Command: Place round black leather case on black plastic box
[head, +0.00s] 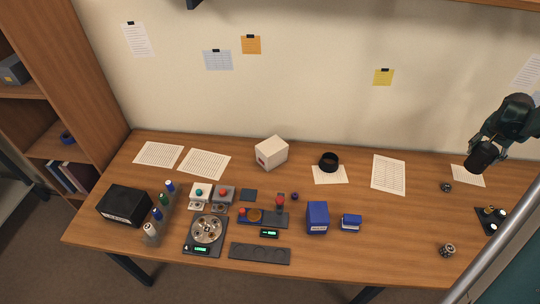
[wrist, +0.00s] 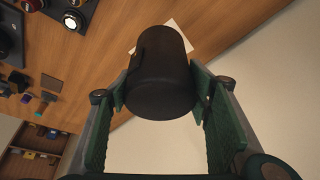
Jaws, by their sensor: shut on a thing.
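The round black leather case (wrist: 162,75) is held between the two green-padded fingers of my gripper (wrist: 160,92) in the wrist view. In the head view the case (head: 482,157) hangs from my gripper (head: 490,147), tilted, in the air over the right end of the table. My gripper is shut on its sides. The black plastic box (head: 124,206) sits at the far left of the table, far from my gripper. Its top looks bare.
Bottles (head: 157,213), a round device (head: 206,229) and switch boxes stand right of the black box. A white box (head: 271,152), a black ring (head: 328,161), and blue boxes (head: 317,217) stand mid-table.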

